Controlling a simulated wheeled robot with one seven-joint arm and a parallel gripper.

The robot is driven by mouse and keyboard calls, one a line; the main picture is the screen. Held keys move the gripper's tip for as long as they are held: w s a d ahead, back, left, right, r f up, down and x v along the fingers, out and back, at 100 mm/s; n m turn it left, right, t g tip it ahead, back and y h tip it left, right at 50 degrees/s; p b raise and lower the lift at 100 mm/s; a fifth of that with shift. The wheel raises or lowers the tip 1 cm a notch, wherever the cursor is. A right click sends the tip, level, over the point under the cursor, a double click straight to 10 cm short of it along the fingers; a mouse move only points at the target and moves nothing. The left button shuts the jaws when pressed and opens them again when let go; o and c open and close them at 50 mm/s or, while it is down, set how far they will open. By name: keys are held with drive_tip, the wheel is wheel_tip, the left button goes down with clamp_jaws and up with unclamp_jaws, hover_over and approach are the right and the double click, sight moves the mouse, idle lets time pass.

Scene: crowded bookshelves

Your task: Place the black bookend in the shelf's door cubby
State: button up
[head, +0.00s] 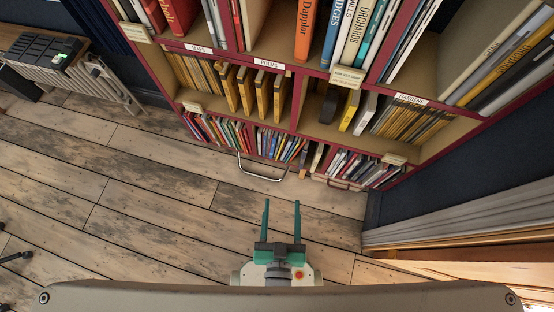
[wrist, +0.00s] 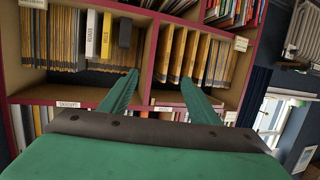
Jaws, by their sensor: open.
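A dark grey-black upright block (head: 328,106), which looks like the black bookend, stands at the left end of the right middle cubby. A yellow book is beside it. It also shows in the wrist view (wrist: 125,33), where the picture is upside down. My gripper (head: 281,203) is open and empty, over the floor in front of the shelf. In the wrist view its green fingers (wrist: 160,76) point toward the upright between the two middle cubbies. I cannot tell which cubby is the door cubby; curved metal handles (head: 260,175) show at the bottom of the shelf.
The left middle cubby holds brown and yellow books (head: 262,92). The bottom row is crowded with thin books (head: 220,131). A radiator (head: 105,80) stands at the left and pale curtains (head: 470,215) hang at the right.

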drive_tip(key=s+a+r, duration=0.1)
drive_tip(key=s+r, duration=0.3)
drive_tip(key=r, duration=0.1)
drive_tip(key=shift+a+n+y, duration=0.15)
drive_tip(key=shift+n+y, duration=0.15)
drive_tip(key=shift+y, duration=0.1)
